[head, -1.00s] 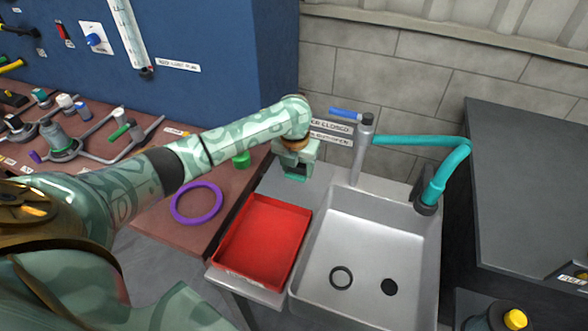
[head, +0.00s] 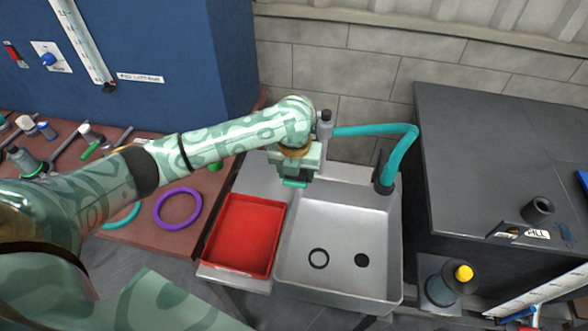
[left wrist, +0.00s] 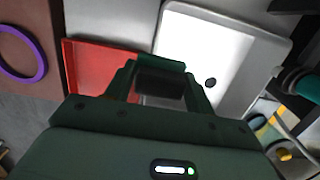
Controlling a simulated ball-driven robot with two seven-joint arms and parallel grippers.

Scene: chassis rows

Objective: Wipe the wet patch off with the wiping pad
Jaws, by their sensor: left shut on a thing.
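My left gripper (head: 295,180) is above the rear left corner of the grey sink (head: 340,235), beside the tap. It is shut on a dark block with a green edge, seen between the fingers in the left wrist view (left wrist: 160,84); this looks like the wiping pad. The sink also shows in the left wrist view (left wrist: 225,50), beyond the pad. I cannot make out a wet patch in either view; the arm and gripper hide part of the counter. My right gripper is not in view.
A red tray (head: 243,234) stands left of the sink. A teal hose (head: 375,130) arches over the sink's rear right. A purple ring (head: 178,208) lies on the brown bench. A dark cabinet (head: 490,140) stands at the right. The sink basin has a black ring (head: 318,258) in it.

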